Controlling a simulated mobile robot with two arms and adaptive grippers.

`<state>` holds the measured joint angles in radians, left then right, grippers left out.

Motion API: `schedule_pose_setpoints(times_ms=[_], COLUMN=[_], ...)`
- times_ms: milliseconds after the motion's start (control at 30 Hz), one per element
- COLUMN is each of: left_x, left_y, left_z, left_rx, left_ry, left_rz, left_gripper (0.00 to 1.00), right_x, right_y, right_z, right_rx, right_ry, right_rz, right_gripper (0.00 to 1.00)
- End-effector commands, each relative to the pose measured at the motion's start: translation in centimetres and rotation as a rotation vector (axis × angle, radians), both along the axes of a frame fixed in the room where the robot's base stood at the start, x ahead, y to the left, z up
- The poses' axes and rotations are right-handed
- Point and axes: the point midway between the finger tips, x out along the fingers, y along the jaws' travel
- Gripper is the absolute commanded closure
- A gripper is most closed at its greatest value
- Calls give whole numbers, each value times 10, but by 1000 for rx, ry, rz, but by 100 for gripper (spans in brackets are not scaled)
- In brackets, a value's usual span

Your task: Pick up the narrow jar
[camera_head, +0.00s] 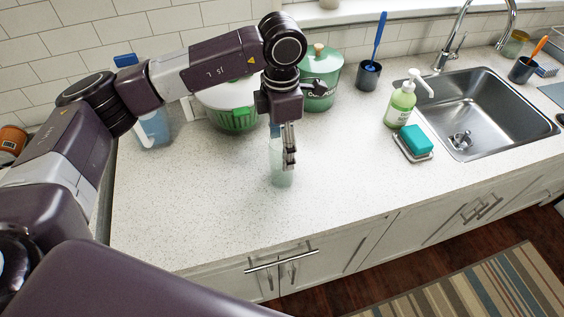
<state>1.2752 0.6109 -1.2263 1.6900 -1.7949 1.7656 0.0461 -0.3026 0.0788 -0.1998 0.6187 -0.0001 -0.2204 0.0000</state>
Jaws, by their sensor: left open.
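The narrow jar (281,175) is a tall, pale greenish, see-through vessel standing upright on the counter, left of the soap dispenser. My left gripper (289,160) reaches down from above, with its fingers overlapping the upper part of the jar in the head view. The gripper is open. The wrist and fingers hide much of the jar's top, and I cannot tell whether the fingers touch it. My right gripper is not in view.
Behind the gripper stand a green canister (322,85), a white and green container (235,115) and a blue-tinted pitcher (153,128). To the right are a soap dispenser (400,103), a sponge (416,139) and the sink (495,105). The front counter (350,185) is clear.

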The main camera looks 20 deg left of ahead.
Motion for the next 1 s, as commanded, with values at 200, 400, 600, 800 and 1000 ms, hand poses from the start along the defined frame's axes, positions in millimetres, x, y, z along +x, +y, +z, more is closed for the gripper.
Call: schedule_pose_setpoints(times_ms=[200,400,600,800,1000], left_x=[0,0,1,1,1], left_y=[-1,-1,-1,-1,-1], left_z=[-23,-46,-49,-49,-49], left_rx=[0,-2,-1,-1,-1], left_ry=[5,2,0,0,0], left_rz=[0,1,0,-1,-1], left_gripper=[34,34,34,52,74], right_x=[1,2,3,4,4], right_y=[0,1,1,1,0], right_z=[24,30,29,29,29], right_rx=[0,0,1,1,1], right_ry=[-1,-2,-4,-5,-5], right_rz=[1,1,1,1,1], right_gripper=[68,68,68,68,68])
